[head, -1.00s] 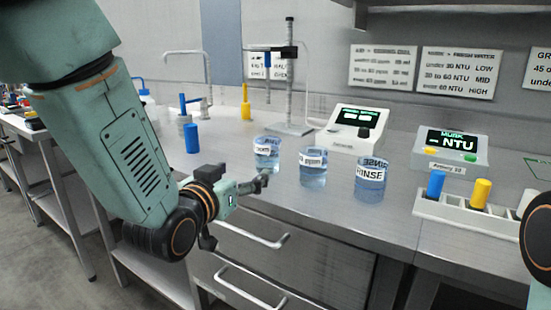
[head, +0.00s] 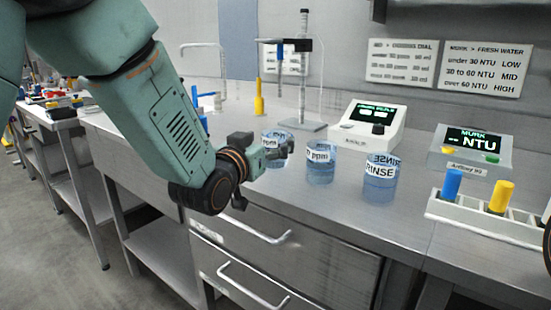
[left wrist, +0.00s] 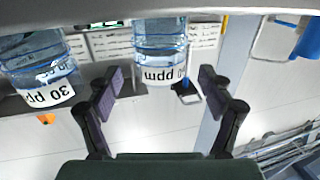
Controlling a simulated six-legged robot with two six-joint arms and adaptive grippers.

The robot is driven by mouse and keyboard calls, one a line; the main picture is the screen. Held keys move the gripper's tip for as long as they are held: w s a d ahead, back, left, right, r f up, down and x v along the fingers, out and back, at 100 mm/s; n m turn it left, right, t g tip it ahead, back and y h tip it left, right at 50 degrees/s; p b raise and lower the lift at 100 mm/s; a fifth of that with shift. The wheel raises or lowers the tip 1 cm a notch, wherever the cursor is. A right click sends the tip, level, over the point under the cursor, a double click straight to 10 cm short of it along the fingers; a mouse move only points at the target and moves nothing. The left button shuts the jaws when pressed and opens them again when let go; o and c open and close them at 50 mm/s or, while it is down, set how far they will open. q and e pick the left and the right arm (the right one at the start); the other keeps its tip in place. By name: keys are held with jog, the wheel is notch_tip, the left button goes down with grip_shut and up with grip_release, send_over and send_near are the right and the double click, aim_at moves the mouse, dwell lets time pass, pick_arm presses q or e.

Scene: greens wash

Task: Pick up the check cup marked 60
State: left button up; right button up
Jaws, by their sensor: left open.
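Three clear cups of bluish water stand in a row on the steel counter. The left cup (head: 277,150) carries a label ending in ppm, its number not readable; a finger of my left gripper (head: 262,172) partly covers it. The middle cup (head: 320,165) has a ppm label, and the right cup (head: 381,182) reads RINSE. In the left wrist view, one cup with a ppm label (left wrist: 160,45) lies ahead between the two open fingers (left wrist: 160,88), with nothing gripped. A cup marked 30 ppm (left wrist: 42,70) stands off to the left there. My right gripper is not in view.
Behind the cups stand a stand with a rod (head: 302,80) and a white meter (head: 368,125). A second meter (head: 470,150) and a white rack (head: 480,220) with blue and yellow vials are at right. Drawer handles (head: 245,230) stick out below the counter edge.

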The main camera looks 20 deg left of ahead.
pick_arm(q)
jog(key=shift+w+f, duration=0.15)
jog(key=shift+w, duration=0.7)
jog(key=shift+s+d, duration=0.1)
jog(key=shift+s, duration=0.05)
jog(key=shift+c, duration=1)
jog(key=c, duration=0.9)
jog(key=shift+c, duration=1.1)
jog(key=shift+r, duration=0.25)
notch_tip(320, 180, up, 10)
jog(key=p, duration=0.3)
jog(key=shift+f+p, duration=0.2)
jog(key=shift+p, duration=0.2)
